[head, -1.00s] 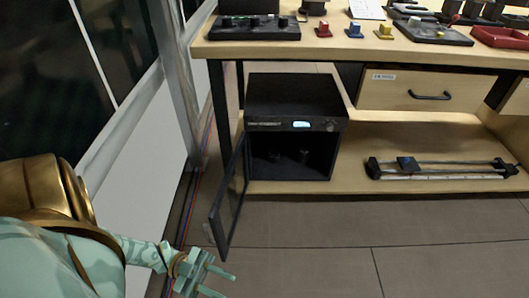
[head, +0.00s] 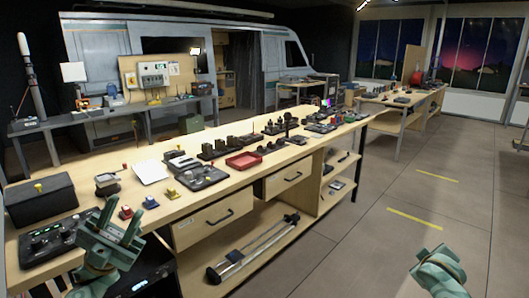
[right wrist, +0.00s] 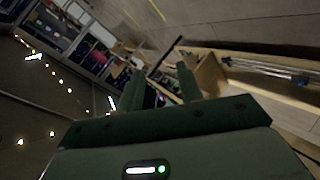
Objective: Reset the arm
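My left gripper (head: 122,215) shows at the lower left of the head view, its two pale green fingers pointing up and apart. It is open and empty, in front of the near left end of the long wooden workbench (head: 215,200). My right arm's end (head: 438,270) shows at the lower right edge of the head view, over bare floor, and is cut off by the frame. In the right wrist view my right gripper (right wrist: 160,78) has two dark green fingers standing apart with nothing between them.
The bench holds a black case (head: 40,200), a red tray (head: 243,160) and several small devices. A slider rail (head: 255,248) lies on the lower shelf. A black cabinet (head: 140,280) is partly hidden by my left gripper. The floor (head: 400,180) at right is clear.

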